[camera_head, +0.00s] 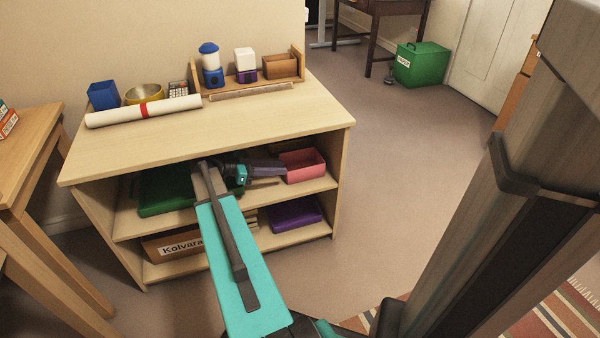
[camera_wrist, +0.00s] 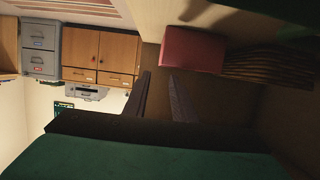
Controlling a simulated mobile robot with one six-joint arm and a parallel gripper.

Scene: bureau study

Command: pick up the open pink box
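The open pink box (camera_head: 303,166) stands on the upper shelf of the wooden shelf unit, near its right end. It also shows in the wrist view (camera_wrist: 192,50), above and beyond the fingertips and outside the gap between them. My gripper (camera_head: 284,168) reaches into the shelf space under the top board, just left of the box in the head view. In the wrist view its two dark fingers (camera_wrist: 160,76) stand apart with nothing between them. The head view does not clearly show whether a finger touches the box.
A green box (camera_head: 165,192) sits on the same shelf, left of my gripper. The shelf unit's top board (camera_head: 240,122) lies close above. A purple box (camera_head: 295,214) and a "Kolvara" carton (camera_head: 172,246) are on the lower shelf. Open floor (camera_head: 410,160) lies to the right.

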